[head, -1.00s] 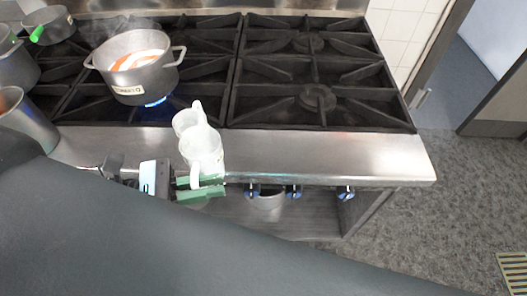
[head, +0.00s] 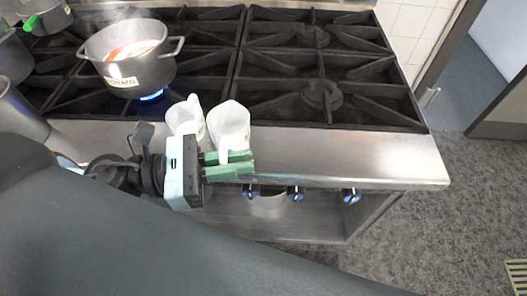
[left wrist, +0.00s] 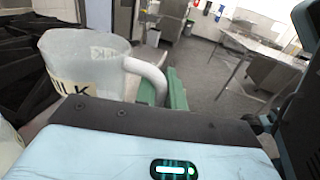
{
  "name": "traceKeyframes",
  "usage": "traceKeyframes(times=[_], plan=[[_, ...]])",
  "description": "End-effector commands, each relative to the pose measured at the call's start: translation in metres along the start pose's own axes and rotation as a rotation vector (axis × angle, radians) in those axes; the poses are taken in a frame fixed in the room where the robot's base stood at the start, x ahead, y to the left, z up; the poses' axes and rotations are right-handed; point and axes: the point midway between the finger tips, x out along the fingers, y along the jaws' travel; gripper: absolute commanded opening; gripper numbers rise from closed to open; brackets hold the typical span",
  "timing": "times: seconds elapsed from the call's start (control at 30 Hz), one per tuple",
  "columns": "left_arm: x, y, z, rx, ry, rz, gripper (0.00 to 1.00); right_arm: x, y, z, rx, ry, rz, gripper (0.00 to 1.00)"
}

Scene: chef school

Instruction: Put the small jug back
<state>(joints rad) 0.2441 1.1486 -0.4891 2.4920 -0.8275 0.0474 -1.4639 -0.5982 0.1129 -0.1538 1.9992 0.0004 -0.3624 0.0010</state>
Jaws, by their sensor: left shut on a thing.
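A white jug (head: 229,122) with a pouring lip is held upright by its handle in my left gripper (head: 232,165), whose green fingers are shut on it at the front strip of the stove. In the left wrist view the jug (left wrist: 85,58) carries a label partly reading "LK", and its handle meets the green fingers (left wrist: 175,90). A second white jug (head: 184,119) stands just left of it on the steel strip. Whether the held jug's base touches the steel is hidden. My right gripper is not in view.
A grey pot (head: 128,70) labelled "TOMATO", with orange-red contents, steams over a blue flame at the back left. More pans stand at the left edge. The steel strip (head: 340,155) right of the jugs is clear, and the right-hand burners are empty.

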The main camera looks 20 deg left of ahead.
Motion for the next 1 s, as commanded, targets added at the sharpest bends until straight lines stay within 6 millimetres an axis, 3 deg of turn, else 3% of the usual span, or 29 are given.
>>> traceKeyframes(times=[0.17,0.5,0.87,1.0], plan=[[0.008,0.007,-0.001,0.007,0.003,0.001,0.0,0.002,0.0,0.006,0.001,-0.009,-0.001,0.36],[0.043,0.029,0.0,0.009,-0.004,0.004,0.0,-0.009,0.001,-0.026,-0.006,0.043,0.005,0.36],[0.053,0.035,-0.007,0.002,0.003,0.001,0.0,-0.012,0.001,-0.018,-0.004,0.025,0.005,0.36],[0.052,0.034,-0.02,-0.004,0.005,0.001,0.0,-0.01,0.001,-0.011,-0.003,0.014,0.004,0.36]])
